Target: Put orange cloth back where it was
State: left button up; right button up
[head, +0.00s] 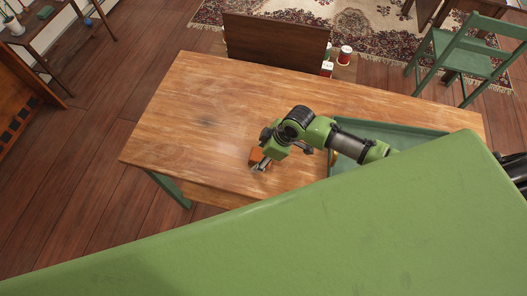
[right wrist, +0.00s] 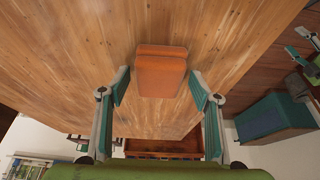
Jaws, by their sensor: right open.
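The orange cloth (head: 256,155) looks like a small folded block on the wooden table (head: 205,110). In the right wrist view, the cloth (right wrist: 161,74) lies ahead, between and slightly beyond the fingertips. My right gripper (head: 261,166) is over the table at the cloth and partly covers it in the head view. In the right wrist view, my right gripper (right wrist: 160,88) is open, with a finger on each side of the cloth and gaps beside it. My left gripper is not in view.
A green tray (head: 393,127) is on the table's right part, under my right arm. A dark wooden board (head: 276,42) stands behind the table, beside red containers (head: 345,53). A green chair (head: 462,55) stands at the back right. The table's left half is clear.

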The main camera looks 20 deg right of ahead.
jog(key=v, duration=1.2)
jog(key=shift+b, duration=0.35)
jog(key=shift+s, duration=0.1)
